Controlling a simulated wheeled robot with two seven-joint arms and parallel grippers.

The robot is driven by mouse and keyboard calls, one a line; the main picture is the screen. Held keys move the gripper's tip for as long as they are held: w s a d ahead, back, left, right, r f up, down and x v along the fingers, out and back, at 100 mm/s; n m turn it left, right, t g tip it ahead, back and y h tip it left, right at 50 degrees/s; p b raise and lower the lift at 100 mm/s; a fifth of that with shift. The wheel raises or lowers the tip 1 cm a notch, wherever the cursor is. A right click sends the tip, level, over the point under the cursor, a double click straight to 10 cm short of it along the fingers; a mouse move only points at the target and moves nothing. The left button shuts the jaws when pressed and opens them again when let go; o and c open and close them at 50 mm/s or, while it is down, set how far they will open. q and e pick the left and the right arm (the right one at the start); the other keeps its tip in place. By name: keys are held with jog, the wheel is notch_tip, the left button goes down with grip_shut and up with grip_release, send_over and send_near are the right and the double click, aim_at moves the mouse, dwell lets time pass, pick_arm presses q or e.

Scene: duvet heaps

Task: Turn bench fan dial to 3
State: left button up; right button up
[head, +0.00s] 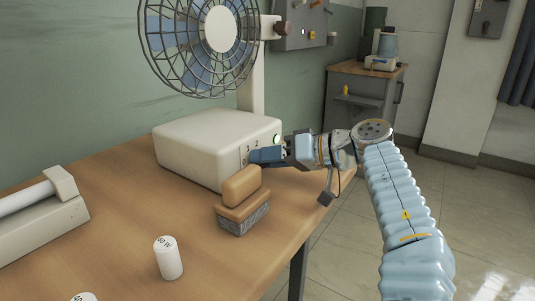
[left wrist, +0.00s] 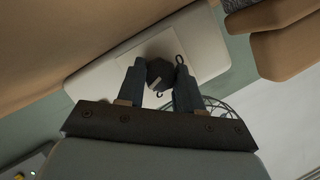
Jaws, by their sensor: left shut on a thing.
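The bench fan (head: 205,140) stands on the wooden bench, with a cream box base, a post and a caged blue-bladed head. My left gripper (head: 252,156) is at the front face of its base, reaching in from the right. In the left wrist view my left gripper (left wrist: 160,88) is shut on the dark fan dial (left wrist: 158,72), one finger on each side. A pale pointer line shows on the dial. Dark curved marks lie beside the dial on the cream face, but I cannot read the setting. In the head view the fingers hide the dial.
A brush with a tan wooden handle (head: 243,184) stands just in front of the fan base, close below my gripper. A white cylinder (head: 168,258) stands nearer on the bench (head: 120,220). A cream device (head: 45,222) is at the left. A cabinet (head: 362,100) stands behind.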

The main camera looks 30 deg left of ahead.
pick_arm(q)
jog(key=shift+f+m+g+y, duration=0.15)
jog(key=shift+m+g, duration=0.15)
jog(key=shift+m, duration=0.3)
jog(key=shift+m+g+y, duration=0.15)
jog(key=shift+m+g, duration=0.15)
jog(key=shift+m, duration=0.3)
jog(key=o, duration=1)
jog(key=shift+o, duration=0.2)
jog(key=shift+w+d, duration=0.1)
jog(key=p+v, duration=0.2)
jog(key=v, duration=1)
jog(key=shift+w+d, duration=0.15)
jog(key=shift+d, duration=0.1)
jog(key=shift+w+d, duration=0.1)
jog(key=shift+d, duration=0.45)
